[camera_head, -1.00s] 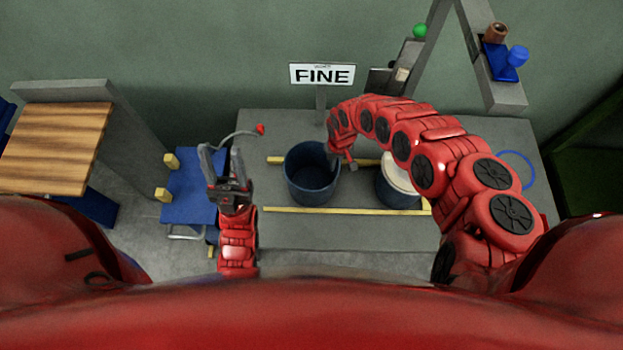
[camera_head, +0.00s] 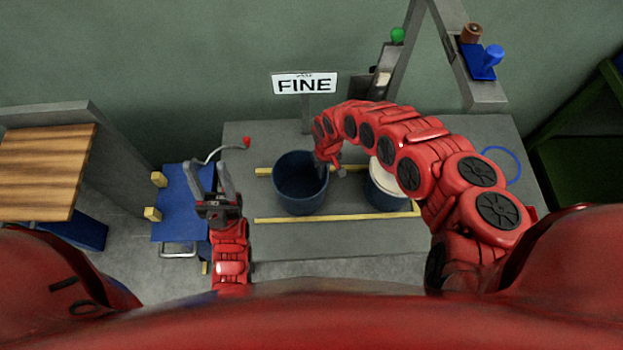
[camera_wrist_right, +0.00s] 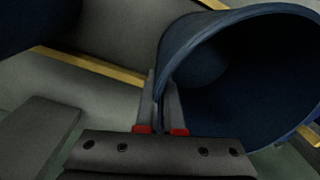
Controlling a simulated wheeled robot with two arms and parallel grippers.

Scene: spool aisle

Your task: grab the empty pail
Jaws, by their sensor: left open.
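The empty pail (camera_head: 298,200) is a dark blue, open-topped bucket on the grey table, under the FINE sign. It also shows large in the right wrist view (camera_wrist_right: 250,75), with a bare inside. My right gripper (camera_head: 328,168) is at the pail's right rim. In the right wrist view its fingers (camera_wrist_right: 160,105) are close together, with the pail's wall between them. I cannot see any gap under the pail. My left gripper (camera_head: 215,182) is open and empty, left of the table above a blue stand.
A second blue pail with pale contents (camera_head: 378,190) stands right of the empty one, partly behind my right arm. Yellow strips (camera_head: 340,216) mark the table (camera_head: 350,238). The FINE sign (camera_head: 306,84) stands behind. A blue ring (camera_head: 518,165) lies at right; a wooden-topped bench (camera_head: 45,170) is at left.

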